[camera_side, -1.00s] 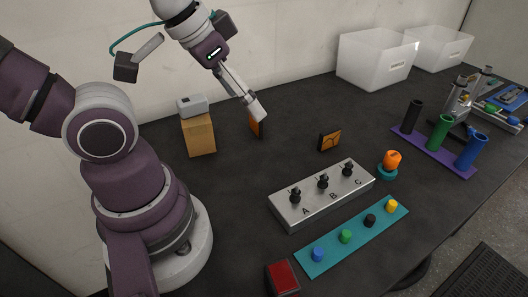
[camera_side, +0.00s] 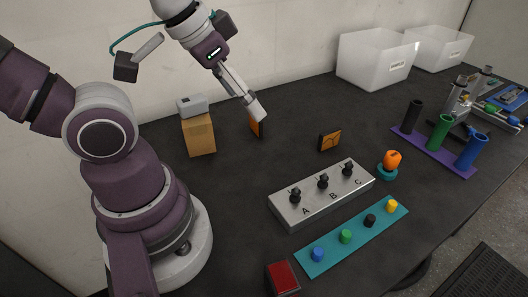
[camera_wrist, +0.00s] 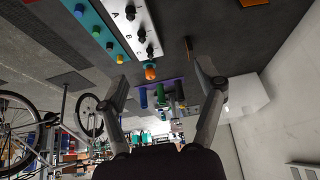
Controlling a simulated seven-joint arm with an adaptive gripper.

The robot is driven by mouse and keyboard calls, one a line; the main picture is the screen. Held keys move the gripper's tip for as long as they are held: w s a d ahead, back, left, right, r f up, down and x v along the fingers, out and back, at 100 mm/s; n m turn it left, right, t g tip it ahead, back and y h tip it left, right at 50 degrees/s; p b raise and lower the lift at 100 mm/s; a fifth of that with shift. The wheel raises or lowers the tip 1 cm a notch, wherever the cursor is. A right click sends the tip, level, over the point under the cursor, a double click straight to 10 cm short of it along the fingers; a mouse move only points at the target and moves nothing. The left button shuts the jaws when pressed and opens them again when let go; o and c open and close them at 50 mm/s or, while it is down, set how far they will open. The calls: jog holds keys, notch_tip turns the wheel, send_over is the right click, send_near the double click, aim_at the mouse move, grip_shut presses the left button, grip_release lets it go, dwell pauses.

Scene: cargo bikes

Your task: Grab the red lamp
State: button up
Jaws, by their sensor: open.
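A silver switch box (camera_side: 322,196) with three knobs and a teal strip (camera_side: 335,252) with coloured buttons lie mid-table. An orange knob (camera_side: 392,160), another orange panel (camera_side: 329,140), a purple tube rack (camera_side: 425,147), a cardboard box (camera_side: 199,137) and white bins (camera_side: 372,62) stand around.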

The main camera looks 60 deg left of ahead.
jog(key=m+g, duration=0.6)
jog(key=m, duration=1.4)
send_over(282, 276)
jog(key=d, duration=0.1)
jog(key=f, duration=0.9)
jog(key=shift+w+f, duration=0.25)
jog(key=shift+f, duration=0.1)
jog(key=f, duration=0.7)
jog(key=a+f, duration=0.1)
jog(key=f, duration=0.2)
jog(key=shift+s+f, duration=0.25)
jog(key=shift+f, duration=0.05)
jog(key=c, duration=1.3)
jog(key=shift+o, duration=0.2)
